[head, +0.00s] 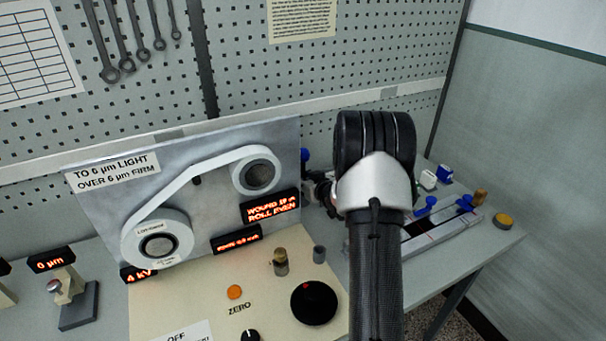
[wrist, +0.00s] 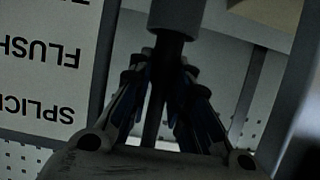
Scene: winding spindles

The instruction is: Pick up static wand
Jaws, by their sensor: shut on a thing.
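In the wrist view, my gripper (wrist: 161,72) is closed around a dark, thin rod with a thicker grey cylinder above it, which I take to be the static wand (wrist: 172,20). The rod runs down between the two fingers. In the head view, my arm hides most of the gripper, and only a small part of it (head: 318,188) shows just right of the spindle panel. I cannot make out the wand in the head view.
A tilted panel (head: 105,205) with two wound spindles stands left of my arm. In front is a control box (head: 200,305) with a black knob (head: 314,302) and an orange button (head: 235,292). A long tray with blue clamps (head: 465,203) lies right. A pegboard (head: 270,85) closes the back.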

